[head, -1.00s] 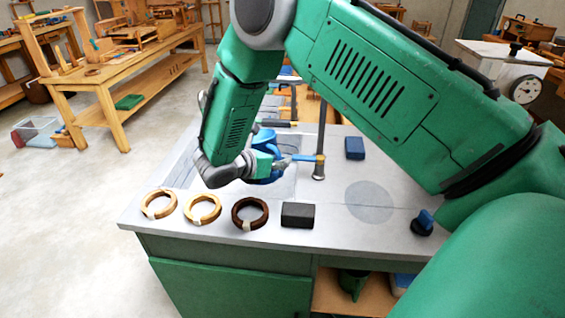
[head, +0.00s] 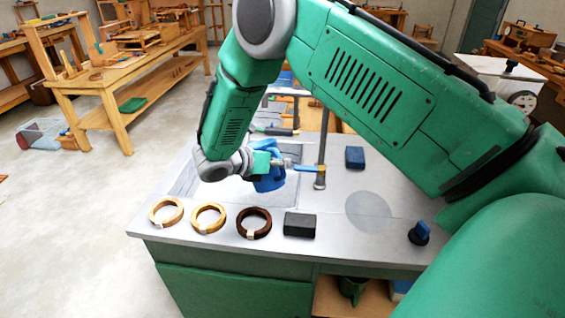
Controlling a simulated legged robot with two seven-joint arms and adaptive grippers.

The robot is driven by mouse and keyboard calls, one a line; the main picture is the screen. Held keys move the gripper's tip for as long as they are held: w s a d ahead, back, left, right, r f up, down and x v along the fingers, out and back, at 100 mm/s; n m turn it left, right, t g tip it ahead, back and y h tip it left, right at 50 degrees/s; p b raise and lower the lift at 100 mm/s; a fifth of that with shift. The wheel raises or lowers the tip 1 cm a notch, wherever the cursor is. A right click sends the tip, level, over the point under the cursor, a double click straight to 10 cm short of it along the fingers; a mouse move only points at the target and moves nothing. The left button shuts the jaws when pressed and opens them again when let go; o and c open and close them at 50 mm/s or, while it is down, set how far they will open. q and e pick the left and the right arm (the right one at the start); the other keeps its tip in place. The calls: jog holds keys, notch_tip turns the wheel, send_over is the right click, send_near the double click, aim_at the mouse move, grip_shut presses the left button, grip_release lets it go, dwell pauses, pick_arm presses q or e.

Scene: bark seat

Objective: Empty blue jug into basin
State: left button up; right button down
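The blue jug (head: 269,181) is in the head view, over the right part of the sink basin (head: 225,193). It looks tilted, and its upper part is partly hidden by my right gripper. My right gripper (head: 272,164) comes in from the right on the green arm and appears shut on the jug; its fingertips are partly covered. The basin is a pale recess in the grey worktop, partly hidden by my forearm. I cannot see its contents or any liquid. My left gripper is not in view.
A dark tap post (head: 321,150) with a blue lever stands close right of the jug. Two light wooden rings, a dark ring (head: 254,223) and a black block (head: 299,225) line the front edge. A blue block (head: 355,157) lies behind right; a blue-topped knob (head: 419,233) is front right.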

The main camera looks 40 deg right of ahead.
jog(key=shift+a+r, duration=0.1)
jog(key=shift+a, duration=0.05)
jog(key=shift+w+d+r+p, duration=0.25)
jog(key=shift+d+r+p, duration=0.05)
jog(key=shift+r+p, duration=0.15)
jog(key=shift+w+a+r+n+g+p, duration=0.1)
jog(key=shift+w+r+n+g+p, duration=0.2)
jog(key=shift+r+n+p, duration=0.15)
jog(key=shift+w+r+n+g+p, duration=0.2)
jog(key=shift+r+p, duration=0.1)
jog(key=shift+r, duration=0.2)
jog(key=shift+w+r+n+g+p, duration=0.15)
jog(key=shift+w+r+g+p, duration=0.1)
jog(key=shift+r, duration=0.2)
jog(key=shift+d+r, duration=0.15)
jog(key=shift+d, duration=0.05)
jog(key=shift+w+d+r+n+g+p, duration=0.1)
jog(key=shift+w+r+n+g+p, duration=0.35)
jog(key=shift+r, duration=0.25)
jog(key=shift+w+d+r+n+g, duration=0.1)
jog(key=shift+w+r+n+g, duration=0.15)
jog(key=shift+r, duration=0.35)
jog(key=shift+w+d+r+n+g, duration=0.15)
jog(key=shift+w+r+n, duration=0.15)
jog(key=shift+r, duration=0.25)
jog(key=shift+w+r+n+g, duration=0.2)
jog(key=shift+w+r+n, duration=0.1)
jog(key=shift+r, duration=0.3)
jog(key=shift+r+p, duration=0.1)
jog(key=shift+p, duration=0.2)
